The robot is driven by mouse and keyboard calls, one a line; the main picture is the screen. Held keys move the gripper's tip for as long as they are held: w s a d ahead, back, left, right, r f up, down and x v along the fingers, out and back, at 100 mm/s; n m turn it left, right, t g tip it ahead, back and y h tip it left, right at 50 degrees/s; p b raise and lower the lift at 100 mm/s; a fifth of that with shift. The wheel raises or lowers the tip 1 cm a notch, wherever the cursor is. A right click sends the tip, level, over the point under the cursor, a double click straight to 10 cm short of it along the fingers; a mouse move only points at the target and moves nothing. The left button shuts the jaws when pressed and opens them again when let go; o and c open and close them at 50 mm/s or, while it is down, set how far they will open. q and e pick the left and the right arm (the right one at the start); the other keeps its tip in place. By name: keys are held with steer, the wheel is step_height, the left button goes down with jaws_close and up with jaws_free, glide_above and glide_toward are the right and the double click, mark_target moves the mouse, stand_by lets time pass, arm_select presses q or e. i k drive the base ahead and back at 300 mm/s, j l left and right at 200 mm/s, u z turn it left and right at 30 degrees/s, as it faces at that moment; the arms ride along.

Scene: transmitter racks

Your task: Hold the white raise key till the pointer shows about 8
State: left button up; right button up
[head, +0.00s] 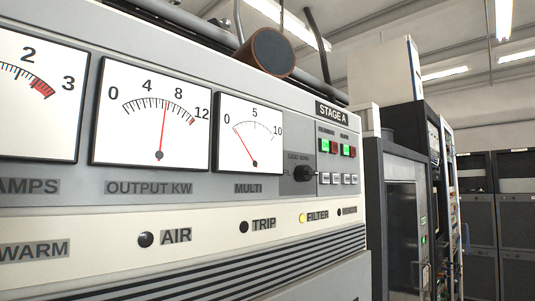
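The OUTPUT KW meter (125,140) has a white face marked 0, 4, 8 and 12. Its red pointer (163,130) stands between 4 and 8, at roughly 6. A row of small pale keys (337,179) sits at the right of the panel, below the green and red lamps. Their lettering is too small to read, so I cannot tell which is the raise key. Neither of my grippers is in view, and nothing visible touches the keys.
A black knob (304,173) sticks out just left of the keys. The MULTI meter (249,130) reads near 0. A dark round duct (268,52) is on top. More racks (497,215) stand at right.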

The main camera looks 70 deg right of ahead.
mark_target(325, 176)
steer(key=z, duration=2.6)
